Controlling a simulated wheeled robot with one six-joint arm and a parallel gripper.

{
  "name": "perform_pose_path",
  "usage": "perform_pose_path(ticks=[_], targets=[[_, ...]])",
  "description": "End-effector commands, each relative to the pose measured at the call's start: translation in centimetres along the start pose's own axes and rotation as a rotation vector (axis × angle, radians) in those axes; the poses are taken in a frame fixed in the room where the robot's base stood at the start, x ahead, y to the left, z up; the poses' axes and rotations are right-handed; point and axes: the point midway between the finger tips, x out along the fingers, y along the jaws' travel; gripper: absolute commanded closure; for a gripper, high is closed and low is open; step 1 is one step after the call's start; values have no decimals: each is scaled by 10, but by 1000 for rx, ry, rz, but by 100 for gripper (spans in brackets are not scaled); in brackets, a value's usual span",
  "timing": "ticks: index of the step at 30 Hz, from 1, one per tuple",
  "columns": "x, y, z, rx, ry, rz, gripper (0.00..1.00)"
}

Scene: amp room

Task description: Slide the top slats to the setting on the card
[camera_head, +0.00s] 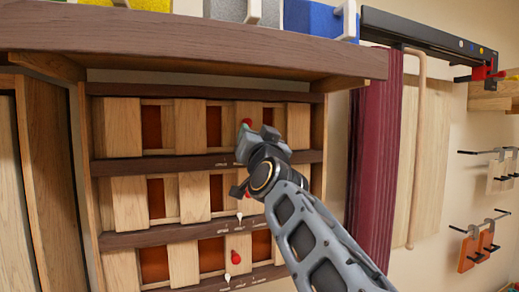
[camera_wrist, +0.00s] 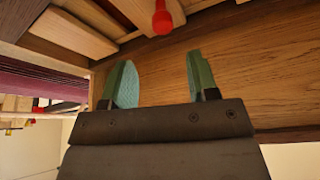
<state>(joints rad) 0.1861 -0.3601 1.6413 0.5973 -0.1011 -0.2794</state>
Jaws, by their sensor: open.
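The top row of slats (camera_head: 188,125) is a line of upright pale wooden boards with reddish-brown gaps between them, set in a dark-framed wooden rack. A red knob (camera_head: 247,122) shows on this row just above my gripper (camera_head: 251,137). In the wrist view a red knob (camera_wrist: 162,19) is just beyond my teal fingertips (camera_wrist: 160,57), roughly in line with the gap between them. My gripper is open, apart from the knob, with nothing between the fingers. My arm hides part of the right side of the rack. I cannot make out a card showing the setting.
A dark wooden shelf (camera_head: 190,42) overhangs the top row closely. Middle slats (camera_head: 194,194) and lower slats (camera_head: 183,266) lie below; a lower red knob (camera_head: 236,256) and a white pointer (camera_head: 239,216) show. A maroon curtain (camera_head: 375,140) hangs at the right.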

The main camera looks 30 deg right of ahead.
Motion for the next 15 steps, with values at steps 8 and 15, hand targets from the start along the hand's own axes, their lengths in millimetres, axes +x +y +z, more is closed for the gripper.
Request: perform_pose_path(ticks=[8, 15], targets=[[-34, 0, 0, 1, -1, -1, 46], [-40, 0, 0, 0, -1, 0, 46]])
